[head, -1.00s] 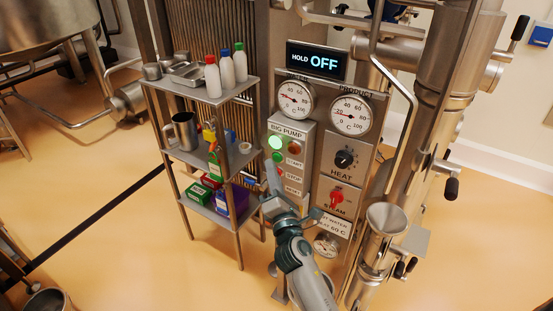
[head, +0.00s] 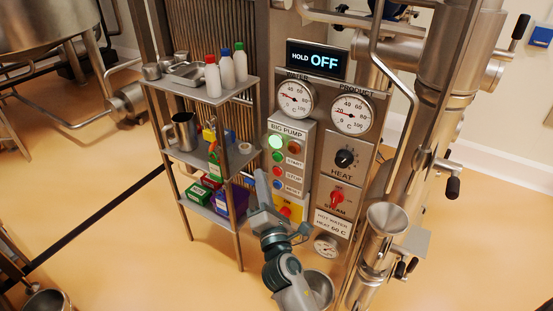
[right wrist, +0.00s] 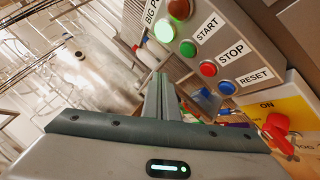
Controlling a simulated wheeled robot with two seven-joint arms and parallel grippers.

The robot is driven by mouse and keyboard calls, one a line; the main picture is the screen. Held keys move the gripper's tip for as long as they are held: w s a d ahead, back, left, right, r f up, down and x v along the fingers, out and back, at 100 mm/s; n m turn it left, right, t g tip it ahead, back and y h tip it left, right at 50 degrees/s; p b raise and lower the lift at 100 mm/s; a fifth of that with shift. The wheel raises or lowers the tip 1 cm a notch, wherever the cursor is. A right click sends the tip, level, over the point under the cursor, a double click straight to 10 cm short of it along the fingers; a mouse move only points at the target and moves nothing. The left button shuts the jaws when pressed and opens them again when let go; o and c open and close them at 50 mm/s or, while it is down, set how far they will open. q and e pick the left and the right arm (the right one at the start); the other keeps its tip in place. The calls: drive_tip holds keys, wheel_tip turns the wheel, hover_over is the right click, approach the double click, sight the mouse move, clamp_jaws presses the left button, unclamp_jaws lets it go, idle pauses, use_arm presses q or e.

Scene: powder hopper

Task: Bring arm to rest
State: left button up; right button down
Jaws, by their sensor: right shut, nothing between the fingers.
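My right arm comes up from the bottom of the head view. Its gripper (head: 262,180) is shut and empty, with the fingers pointing up in front of the lower left of the BIG PUMP panel (head: 290,134). In the right wrist view the closed fingers (right wrist: 162,88) point toward the shelf side, left of the green START (right wrist: 188,48), red STOP (right wrist: 208,69) and blue RESET (right wrist: 227,88) buttons. I see no contact with the panel. My left gripper is not in view.
A steel shelf (head: 216,97) with bottles and boxes stands close left of the gripper. A yellow plate with a red switch (head: 286,211) is beside the hand. A steel hopper (head: 387,222) stands to the right. The HOLD display reads OFF (head: 323,63).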

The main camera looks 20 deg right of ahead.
idle(0.7)
drive_tip(key=s+a+f+m+g+y+b, duration=0.1)
drive_tip(key=s+f+m+g, duration=0.15)
drive_tip(key=f, duration=1.35)
drive_tip(key=s+a+f+m+g+y+b, duration=0.1)
drive_tip(key=s+f+m+g+y, duration=0.2)
drive_tip(key=f, duration=1.4)
drive_tip(key=s+f+m+g, duration=0.35)
drive_tip(key=s+f, duration=0.25)
drive_tip(key=f, duration=0.8)
drive_tip(key=s+d+f+m+g+b, duration=0.25)
drive_tip(key=s+f+m+g, duration=0.25)
drive_tip(key=s+f, duration=1.35)
drive_tip(key=s+d+f+m+g, duration=0.1)
drive_tip(key=s+d+f+m, duration=0.1)
drive_tip(key=s, duration=0.7)
drive_tip(key=s+d+f+m+g, duration=0.2)
drive_tip(key=s+f, duration=0.2)
drive_tip(key=s, duration=0.5)
drive_tip(key=s+d+f+m+g+h, duration=0.1)
drive_tip(key=s+d+f+m+g, duration=0.1)
drive_tip(key=s, duration=0.7)
drive_tip(key=shift+s+d+f+b, duration=0.25)
drive_tip(key=shift+d+f, duration=0.25)
drive_tip(key=shift+f, duration=0.4)
drive_tip(key=shift+w+a, duration=0.1)
